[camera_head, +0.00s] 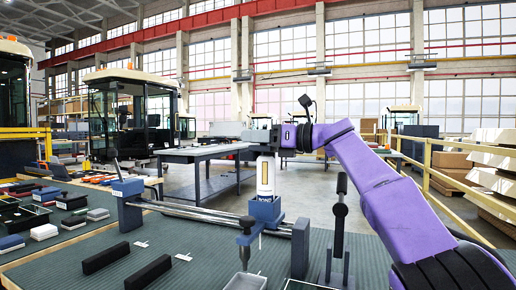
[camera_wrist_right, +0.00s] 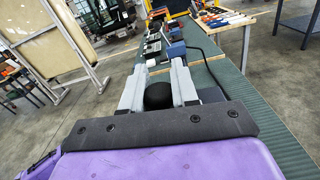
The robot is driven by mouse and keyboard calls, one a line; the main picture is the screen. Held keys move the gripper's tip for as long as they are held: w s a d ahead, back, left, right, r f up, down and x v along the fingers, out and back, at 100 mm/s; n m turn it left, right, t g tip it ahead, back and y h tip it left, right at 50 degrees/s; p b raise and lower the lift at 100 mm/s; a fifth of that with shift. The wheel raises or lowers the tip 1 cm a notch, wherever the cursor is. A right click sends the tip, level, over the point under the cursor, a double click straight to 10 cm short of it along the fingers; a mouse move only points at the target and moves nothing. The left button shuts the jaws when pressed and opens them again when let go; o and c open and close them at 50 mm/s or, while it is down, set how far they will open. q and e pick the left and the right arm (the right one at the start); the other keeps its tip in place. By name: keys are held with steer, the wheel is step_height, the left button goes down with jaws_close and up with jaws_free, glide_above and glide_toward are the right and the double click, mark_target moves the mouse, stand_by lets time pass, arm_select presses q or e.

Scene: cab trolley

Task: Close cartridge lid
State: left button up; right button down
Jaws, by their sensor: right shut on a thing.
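A white upright cylinder with an orange strip (camera_head: 265,177) stands in a blue holder (camera_head: 265,208) on the rail fixture. It looks like the cartridge. My right gripper (camera_head: 264,137) is at its top, reaching in from the right. In the right wrist view my right gripper (camera_wrist_right: 159,78) is shut on a dark round-topped thing (camera_wrist_right: 158,96) between its light grey fingers. I cannot tell whether this is the lid or part of the cartridge, nor whether the lid is open. My left gripper is out of view.
Metal rails (camera_head: 215,214) run across the green bench top (camera_head: 185,235). A grey pointed part (camera_head: 245,240) and a black-handled lever (camera_head: 340,205) stand near the cylinder. Two black bars (camera_head: 125,265) lie at the front left. Boxes and small parts crowd the left.

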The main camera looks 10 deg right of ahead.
steer(key=shift+s+a+f+n+b, duration=0.1)
steer(key=shift+f+n+b, duration=0.3)
steer(key=shift+n+b, duration=0.3)
steer(key=c, duration=0.9)
jaws_free()
steer(key=shift+o, duration=0.2)
steer(key=shift+s+d, duration=0.15)
steer(key=shift+d, duration=0.05)
steer(key=b+v, duration=0.3)
steer(key=v, duration=0.7)
